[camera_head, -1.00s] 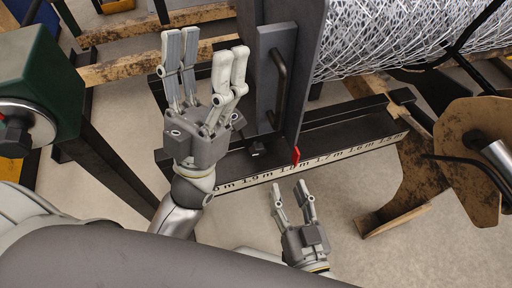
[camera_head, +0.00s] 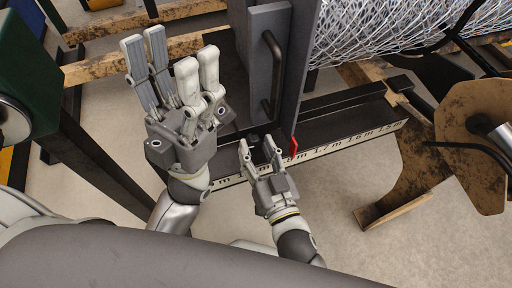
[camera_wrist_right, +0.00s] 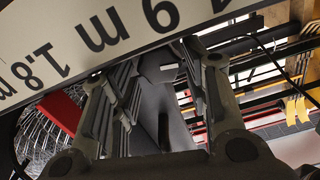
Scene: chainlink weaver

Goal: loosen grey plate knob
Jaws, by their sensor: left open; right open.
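The upright grey plate (camera_head: 262,95) stands on the dark measuring rail (camera_head: 318,125) and carries a dark bar handle (camera_head: 273,75). A small dark knob at the plate's foot is partly hidden by my right gripper (camera_head: 257,146). That gripper is open, its fingers pointing toward the plate's foot at the rail's front edge. I cannot tell whether it touches the knob. In the right wrist view the open fingers (camera_wrist_right: 150,78) frame dark parts under the number scale (camera_wrist_right: 95,35). My left gripper (camera_head: 172,60) is open and empty, raised left of the plate.
A red pointer (camera_head: 292,147) sits at the rail's scale, just right of my right gripper. A wire mesh roll (camera_head: 385,35) lies right of the plate. A green machine housing (camera_head: 30,65) is at left. The floor in front of the rail is clear.

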